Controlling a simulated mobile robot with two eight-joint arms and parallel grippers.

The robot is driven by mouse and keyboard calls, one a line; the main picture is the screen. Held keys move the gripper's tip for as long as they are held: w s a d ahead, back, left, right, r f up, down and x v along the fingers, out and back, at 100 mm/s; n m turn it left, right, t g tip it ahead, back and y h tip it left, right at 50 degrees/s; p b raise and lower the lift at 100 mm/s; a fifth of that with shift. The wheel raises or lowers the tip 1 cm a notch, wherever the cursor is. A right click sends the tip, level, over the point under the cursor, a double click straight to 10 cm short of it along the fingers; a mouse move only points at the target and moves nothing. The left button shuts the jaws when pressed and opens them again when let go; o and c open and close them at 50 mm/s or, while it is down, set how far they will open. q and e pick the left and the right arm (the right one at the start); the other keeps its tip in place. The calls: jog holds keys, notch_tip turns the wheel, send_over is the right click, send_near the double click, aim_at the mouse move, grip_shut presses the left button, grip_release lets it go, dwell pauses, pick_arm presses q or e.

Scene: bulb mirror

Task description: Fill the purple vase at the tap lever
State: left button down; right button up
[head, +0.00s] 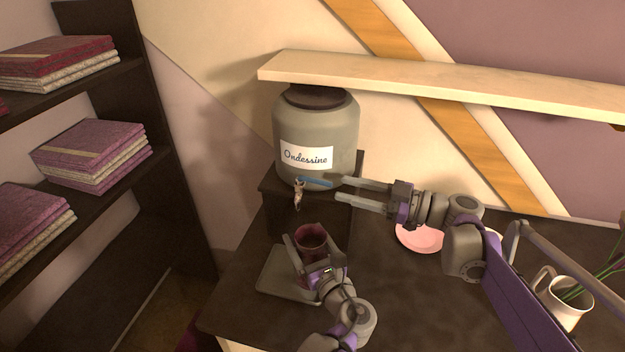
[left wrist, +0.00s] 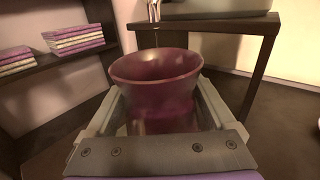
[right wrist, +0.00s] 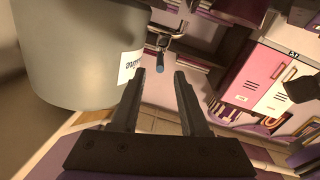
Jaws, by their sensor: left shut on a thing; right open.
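The purple vase (head: 311,232) is upright, held in my left gripper (head: 309,244), just below the tap (head: 298,190). My left gripper is shut on it, one finger on each side, also seen in the left wrist view (left wrist: 157,87). The tap has a blue lever (head: 318,182) pointing right, on the front of a large grey jar (head: 290,125) labelled "Ondessine". My right gripper (head: 342,190) is open and empty beside the lever's tip. In the right wrist view the lever (right wrist: 160,64) lies just beyond the fingertips.
The jar stands on a dark stand (head: 278,212). A grey tray (head: 272,284) lies under the vase. A pink plate (head: 420,240) and a white jug (head: 566,305) with green stems are on the dark counter to the right. A pale shelf (head: 440,92) runs above the jar.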

aim_at(305, 177)
jog(key=x, duration=0.9)
jog(key=shift+a, duration=0.1)
grip_shut()
jog(key=shift+w, duration=0.1)
dwell(1.0)
